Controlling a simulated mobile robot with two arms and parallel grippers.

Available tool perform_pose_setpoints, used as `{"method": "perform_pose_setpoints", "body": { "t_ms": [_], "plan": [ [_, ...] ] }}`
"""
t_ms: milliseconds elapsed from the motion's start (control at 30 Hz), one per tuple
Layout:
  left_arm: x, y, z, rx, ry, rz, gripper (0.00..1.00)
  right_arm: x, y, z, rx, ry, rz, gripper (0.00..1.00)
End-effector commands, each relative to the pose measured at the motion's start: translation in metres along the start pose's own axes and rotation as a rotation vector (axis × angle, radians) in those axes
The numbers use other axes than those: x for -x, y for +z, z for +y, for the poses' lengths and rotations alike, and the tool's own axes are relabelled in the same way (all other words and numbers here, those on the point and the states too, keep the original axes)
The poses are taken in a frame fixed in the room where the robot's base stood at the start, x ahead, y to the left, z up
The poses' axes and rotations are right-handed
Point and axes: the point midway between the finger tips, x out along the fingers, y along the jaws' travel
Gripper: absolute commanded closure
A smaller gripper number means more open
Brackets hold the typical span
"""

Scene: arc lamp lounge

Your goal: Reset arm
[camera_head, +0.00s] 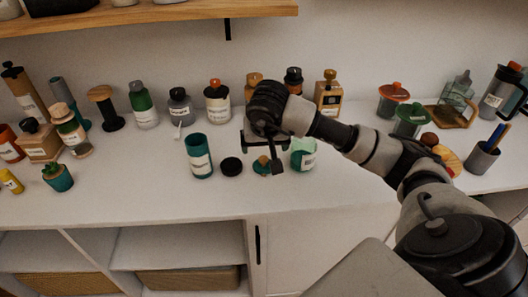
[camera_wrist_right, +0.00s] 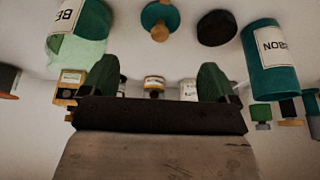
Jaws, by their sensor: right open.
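My right arm reaches in from the lower right in the head view. Its gripper (camera_head: 264,150) is above the white counter (camera_head: 130,190), between a teal labelled canister (camera_head: 199,157) and a pale green labelled jar (camera_head: 303,160). In the right wrist view the fingers of this gripper (camera_wrist_right: 156,82) stand wide apart with nothing held between them. The pale green jar (camera_wrist_right: 82,38) is at upper left there and the teal canister (camera_wrist_right: 268,60) at upper right. My left gripper is not in view.
A black round lid (camera_head: 231,166) and a teal lid with a wooden knob (camera_head: 262,168) lie near the gripper. Several bottles, such as a green one (camera_head: 144,108), line the back. A wooden shelf (camera_head: 150,15) overhangs the counter. The front left counter is mostly clear.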

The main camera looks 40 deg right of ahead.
Motion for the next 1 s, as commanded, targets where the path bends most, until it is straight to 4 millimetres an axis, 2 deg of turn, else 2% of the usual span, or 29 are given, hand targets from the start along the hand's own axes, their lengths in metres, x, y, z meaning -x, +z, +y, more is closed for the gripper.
{"method": "perform_pose_setpoints", "body": {
  "t_ms": [33, 200, 367, 467, 567, 633, 700, 767, 833, 900, 1000],
  "plan": [
    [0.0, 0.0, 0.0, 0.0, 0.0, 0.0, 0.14, 0.008, -0.001, 0.0, 0.001, -0.002, 0.003, 0.11],
    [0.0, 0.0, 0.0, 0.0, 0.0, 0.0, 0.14, 0.019, 0.0, 0.0, 0.0, 0.0, 0.001, 0.11],
    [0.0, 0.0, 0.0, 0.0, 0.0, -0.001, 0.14, 0.021, 0.0, 0.0, 0.0, 0.0, -0.001, 0.11],
    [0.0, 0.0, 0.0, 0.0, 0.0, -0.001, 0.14, 0.018, 0.007, -0.008, -0.004, -0.038, -0.018, 0.11],
    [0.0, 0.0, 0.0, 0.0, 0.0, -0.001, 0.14, 0.013, 0.029, -0.035, -0.035, -0.178, -0.089, 0.11],
    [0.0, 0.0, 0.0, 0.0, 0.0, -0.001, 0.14, 0.013, 0.056, -0.067, -0.092, -0.343, -0.189, 0.11],
    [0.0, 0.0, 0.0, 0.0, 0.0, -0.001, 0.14, 0.023, 0.089, -0.103, -0.191, -0.543, -0.343, 0.11],
    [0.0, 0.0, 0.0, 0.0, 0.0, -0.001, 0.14, 0.039, 0.116, -0.131, -0.305, -0.71, -0.502, 0.11],
    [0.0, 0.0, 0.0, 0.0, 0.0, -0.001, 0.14, 0.065, 0.138, -0.155, -0.463, -0.881, -0.706, 0.11],
    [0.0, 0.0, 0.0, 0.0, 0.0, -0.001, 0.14, 0.094, 0.151, -0.172, -0.645, -1.028, -0.928, 0.11],
    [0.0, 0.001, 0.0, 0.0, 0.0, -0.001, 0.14, 0.132, 0.152, -0.182, -0.943, -1.184, -1.27, 0.11]
  ]
}}
